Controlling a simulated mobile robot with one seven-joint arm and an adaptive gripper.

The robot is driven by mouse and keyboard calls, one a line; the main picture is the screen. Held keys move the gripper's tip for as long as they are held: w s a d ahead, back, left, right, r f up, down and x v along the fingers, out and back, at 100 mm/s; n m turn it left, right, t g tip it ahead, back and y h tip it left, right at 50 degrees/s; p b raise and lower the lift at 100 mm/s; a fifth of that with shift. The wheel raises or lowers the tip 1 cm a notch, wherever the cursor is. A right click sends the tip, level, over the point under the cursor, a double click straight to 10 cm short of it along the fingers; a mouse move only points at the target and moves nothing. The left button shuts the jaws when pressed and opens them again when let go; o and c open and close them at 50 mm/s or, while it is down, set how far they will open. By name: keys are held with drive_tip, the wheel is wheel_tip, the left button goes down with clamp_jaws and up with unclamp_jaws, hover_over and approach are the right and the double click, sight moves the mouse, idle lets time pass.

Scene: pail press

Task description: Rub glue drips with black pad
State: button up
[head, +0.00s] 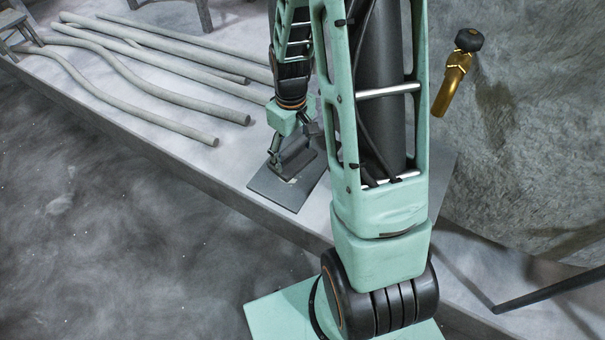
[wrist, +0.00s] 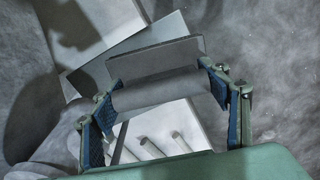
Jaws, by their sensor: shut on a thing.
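My gripper (head: 297,143) is shut on a dark grey pad (head: 297,163), which shows in the wrist view (wrist: 158,92) as a bar with a flat plate, between the two blue-lined fingers. The pad is over a flat dark grey sheet (head: 268,187) on the bench; I cannot tell whether it touches it. The sheet also shows in the wrist view (wrist: 92,75). No glue drips can be made out; the arm hides part of the bench.
Several grey rods (head: 170,105) lie on the left part of the pale bench (head: 190,140). A brass tap (head: 454,80) with a black knob sticks out from a large curved grey wall (head: 530,130) at right. A dark bar (head: 550,290) crosses the lower right.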

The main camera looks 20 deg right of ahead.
sight(302, 155)
drive_tip(key=shift+n, duration=0.8)
drive_tip(key=f+b, duration=0.1)
drive_tip(key=d+f+b, duration=0.1)
drive_tip(key=b, duration=0.1)
drive_tip(key=f+b, duration=0.2)
drive_tip(key=shift+d, duration=0.35)
drive_tip(key=d+n+b, duration=0.1)
drive_tip(key=b, duration=0.1)
drive_tip(key=shift+s+f+b, duration=0.15)
drive_tip(key=shift+f+b, duration=0.25)
drive_tip(key=shift+f, duration=0.1)
